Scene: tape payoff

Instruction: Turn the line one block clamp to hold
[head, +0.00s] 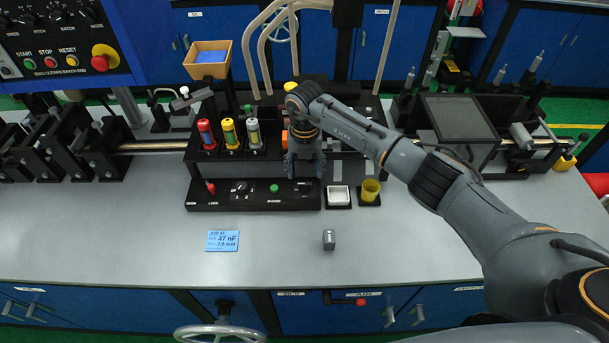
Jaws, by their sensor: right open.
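A black control panel (255,203) lies on the bench. It carries a red-tipped lever (210,187) at its left end, a black rotary knob (240,187) and a green button (274,188). Small white labels sit under them, too small to read surely. I cannot tell which control is the line one block clamp. My right gripper (304,176) points down over the right end of the panel, its jaws open. It hides what is right behind it, and I cannot tell whether it touches anything. My left gripper is out of view.
The front bench top is otherwise clear.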

